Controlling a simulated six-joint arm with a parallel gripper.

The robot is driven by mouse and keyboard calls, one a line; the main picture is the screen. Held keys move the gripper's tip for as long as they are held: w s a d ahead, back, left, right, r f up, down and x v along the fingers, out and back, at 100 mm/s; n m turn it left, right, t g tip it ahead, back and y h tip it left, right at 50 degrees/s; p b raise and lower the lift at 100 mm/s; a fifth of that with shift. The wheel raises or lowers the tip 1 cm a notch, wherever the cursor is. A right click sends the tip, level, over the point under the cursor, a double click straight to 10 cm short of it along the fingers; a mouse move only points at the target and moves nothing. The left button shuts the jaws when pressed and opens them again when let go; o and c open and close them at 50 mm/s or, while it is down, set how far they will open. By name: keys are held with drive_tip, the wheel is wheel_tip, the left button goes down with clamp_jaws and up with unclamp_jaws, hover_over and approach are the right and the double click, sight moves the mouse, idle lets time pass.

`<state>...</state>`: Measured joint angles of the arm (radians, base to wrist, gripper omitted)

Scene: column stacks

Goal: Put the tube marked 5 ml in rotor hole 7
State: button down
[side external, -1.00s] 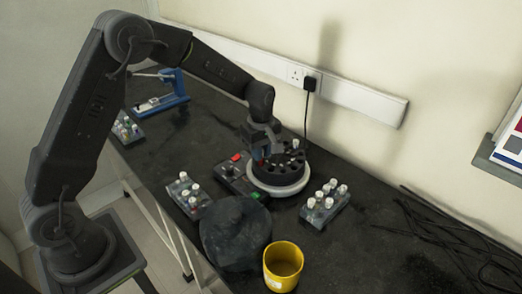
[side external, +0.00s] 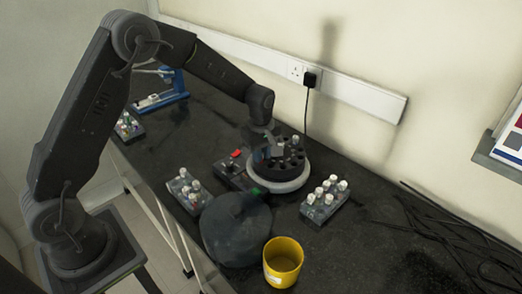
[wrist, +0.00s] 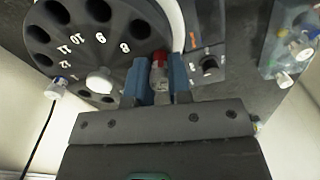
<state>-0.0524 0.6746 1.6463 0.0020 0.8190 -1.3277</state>
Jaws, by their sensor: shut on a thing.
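My gripper (wrist: 160,88) is shut on a tube (wrist: 159,76) with a reddish end, between its blue fingers. Any marking on the tube is too small to read. In the side view my gripper (side external: 269,152) is over the left part of the black rotor (side external: 284,165). The rotor (wrist: 118,48) shows at the upper left of the wrist view, with empty holes and white numbers, including 8, 9, 10 and 11. The held tube is beside the rotor's edge in that view; its height above it I cannot tell. Hole 7's number is not readable.
A control panel with a knob (wrist: 209,65) adjoins the rotor. Racks of capped tubes stand to the right (side external: 325,203) and left (side external: 187,190). A dark translucent round cover (side external: 236,232) and a yellow cup (side external: 283,263) lie in front. Cables (side external: 455,240) cover the right.

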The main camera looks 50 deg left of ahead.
drive_tip(key=shift+f, duration=0.4)
drive_tip(key=c, duration=0.6)
unclamp_jaws()
drive_tip(key=shift+c, duration=0.2)
drive_tip(key=shift+r, duration=0.15)
drive_tip(key=shift+r, duration=2.9)
